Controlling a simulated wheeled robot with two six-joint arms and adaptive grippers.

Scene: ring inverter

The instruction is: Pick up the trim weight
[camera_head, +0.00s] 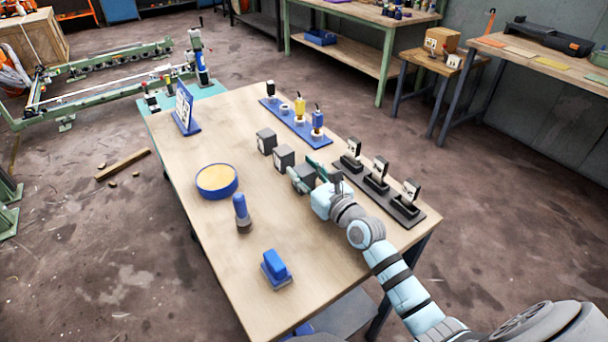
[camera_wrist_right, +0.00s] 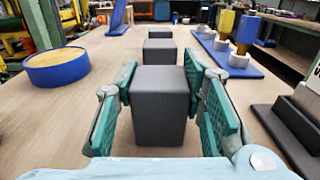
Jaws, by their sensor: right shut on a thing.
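Dark grey blocks stand in a row on the wooden table, and they look like trim weights. My right gripper (camera_head: 309,175) is at the nearest trim weight (camera_wrist_right: 160,104), with one green-padded finger on each side, shut on it. In the head view the fingers partly hide this block. I cannot tell whether it is clear of the table. The other two blocks, a middle one (camera_head: 284,156) and a far one (camera_head: 266,140), stand beyond it in line. They also show behind the held block in the right wrist view. My left gripper is not in view.
A black rack (camera_head: 404,212) with upright cards stands right of the gripper. A blue tray (camera_head: 283,120) with coloured pieces lies at the back right. A blue round dish (camera_head: 217,190), a blue-topped post (camera_head: 241,211) and a blue block (camera_head: 275,265) stand left. The table's front left is mostly clear.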

